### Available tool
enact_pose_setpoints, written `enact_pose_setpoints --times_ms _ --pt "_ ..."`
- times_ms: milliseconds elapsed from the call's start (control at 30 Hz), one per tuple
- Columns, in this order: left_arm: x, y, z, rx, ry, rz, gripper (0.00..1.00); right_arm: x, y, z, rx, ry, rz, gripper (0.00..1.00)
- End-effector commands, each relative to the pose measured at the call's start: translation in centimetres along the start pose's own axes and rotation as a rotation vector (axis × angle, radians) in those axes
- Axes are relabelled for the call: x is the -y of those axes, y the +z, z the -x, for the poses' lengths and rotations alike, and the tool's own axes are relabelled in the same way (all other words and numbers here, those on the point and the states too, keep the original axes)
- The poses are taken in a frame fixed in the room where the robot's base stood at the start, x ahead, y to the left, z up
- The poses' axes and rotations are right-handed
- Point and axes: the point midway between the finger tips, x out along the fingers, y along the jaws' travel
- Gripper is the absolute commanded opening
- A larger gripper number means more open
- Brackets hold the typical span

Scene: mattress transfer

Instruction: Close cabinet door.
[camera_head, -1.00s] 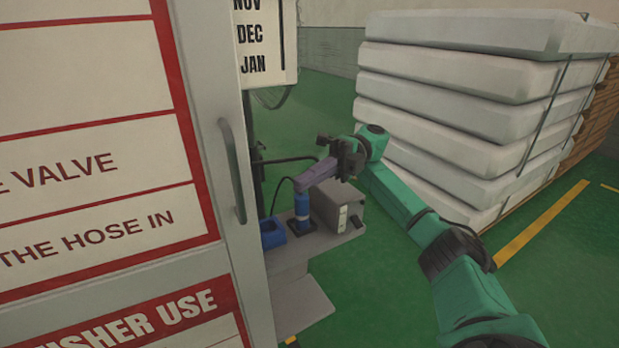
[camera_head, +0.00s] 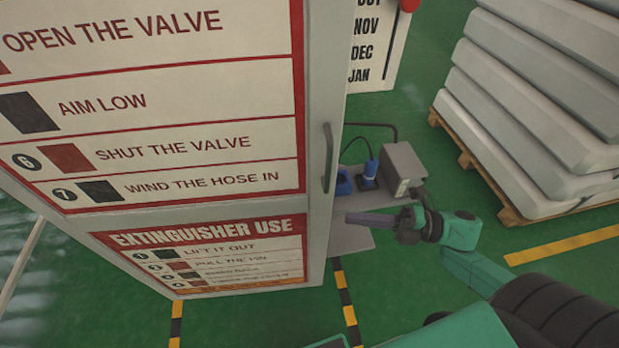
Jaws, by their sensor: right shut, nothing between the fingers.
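The cabinet door (camera_head: 318,100) fills the left and middle of the head view, with red-bordered instruction panels on its face. Its grey vertical handle (camera_head: 328,157) is near the door's right edge. From this angle I cannot tell whether the door is fully shut. My right gripper (camera_head: 352,217) comes in from the right, its purple fingers shut and empty, pointing left. Its tips are just right of the door's edge, lower than the handle; whether they touch the door is unclear. My left gripper is not in view.
A grey shelf (camera_head: 352,240) behind my gripper holds a grey box (camera_head: 402,168) and a blue tool (camera_head: 370,170). A stack of white mattresses (camera_head: 520,120) stands on a wooden pallet (camera_head: 466,160) at the right. Green floor (camera_head: 400,285) is open below, with striped and yellow markings.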

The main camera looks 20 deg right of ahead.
Motion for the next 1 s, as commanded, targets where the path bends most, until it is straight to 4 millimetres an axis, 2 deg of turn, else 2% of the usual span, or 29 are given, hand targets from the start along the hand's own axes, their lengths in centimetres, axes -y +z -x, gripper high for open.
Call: enact_pose_setpoints --times_ms 167,567,700,800,1000 --pt "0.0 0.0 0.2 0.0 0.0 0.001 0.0 0.1 -0.1 -1.4 0.005 -0.002 0.002 0.0" --pt "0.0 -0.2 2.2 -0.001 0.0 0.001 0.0 -0.1 0.0 -10.0 0.004 0.0 0.0 0.0" --pt "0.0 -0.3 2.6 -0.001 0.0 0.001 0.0 0.1 2.5 -10.6 0.005 -0.004 0.003 0.0" --pt "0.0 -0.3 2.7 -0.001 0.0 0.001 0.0 0.2 3.5 -10.8 0.004 -0.004 0.0 0.0" --pt "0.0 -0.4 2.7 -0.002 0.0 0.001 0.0 0.4 3.8 -10.9 0.003 -0.004 -0.002 0.0"
